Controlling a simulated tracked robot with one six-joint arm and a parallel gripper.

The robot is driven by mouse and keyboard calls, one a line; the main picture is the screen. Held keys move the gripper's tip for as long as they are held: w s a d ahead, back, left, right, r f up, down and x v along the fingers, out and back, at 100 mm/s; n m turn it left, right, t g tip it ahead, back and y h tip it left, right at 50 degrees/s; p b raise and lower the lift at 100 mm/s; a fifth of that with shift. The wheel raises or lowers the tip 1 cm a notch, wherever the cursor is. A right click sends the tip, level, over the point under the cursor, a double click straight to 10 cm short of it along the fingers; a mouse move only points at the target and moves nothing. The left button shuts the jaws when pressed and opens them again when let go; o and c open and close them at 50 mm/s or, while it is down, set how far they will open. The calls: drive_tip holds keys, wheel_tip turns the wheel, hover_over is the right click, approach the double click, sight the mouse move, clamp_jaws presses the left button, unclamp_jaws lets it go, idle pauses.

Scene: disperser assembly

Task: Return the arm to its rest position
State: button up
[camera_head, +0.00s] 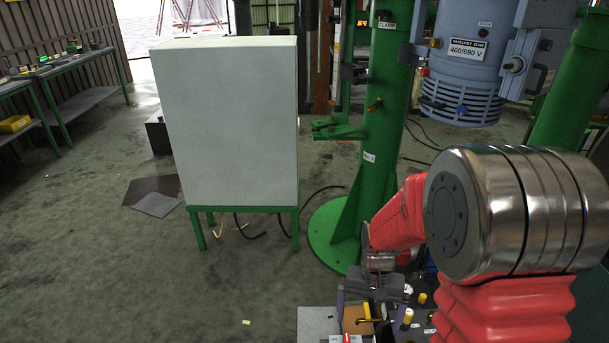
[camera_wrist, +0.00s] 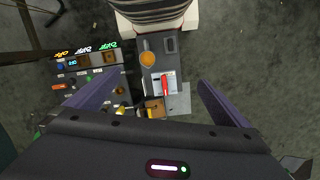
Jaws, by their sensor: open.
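My gripper (camera_head: 370,310) is at the bottom centre of the head view, hanging from my red arm with its purple fingers pointing down. In the wrist view my gripper (camera_wrist: 158,100) has its two fingers wide apart with nothing between them. Below it lies a work surface with a grey plate (camera_wrist: 178,100), a red-handled item (camera_wrist: 165,86), a brown block (camera_wrist: 154,107) and a round orange piece (camera_wrist: 147,58). The gap between fingers and these items is hard to judge.
A dark panel (camera_wrist: 88,80) with several knobs and lit labels lies left in the wrist view. A white cabinet (camera_head: 228,120) on green legs, a green column (camera_head: 380,130) and a blue-grey motor unit (camera_head: 465,60) stand beyond.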

drive_tip(key=s+r+n+t, duration=0.1)
drive_tip(key=s+r, duration=0.3)
drive_tip(key=r, duration=0.4)
drive_tip(key=s+r+n+t, duration=0.1)
drive_tip(key=s+r+t, duration=0.2)
drive_tip(key=r, duration=0.6)
drive_tip(key=s+r+n+t, duration=0.1)
drive_tip(key=s+r+t, duration=0.2)
drive_tip(key=s+r, duration=0.4)
drive_tip(key=shift+r, duration=0.8)
drive_tip(key=shift+a, duration=0.1)
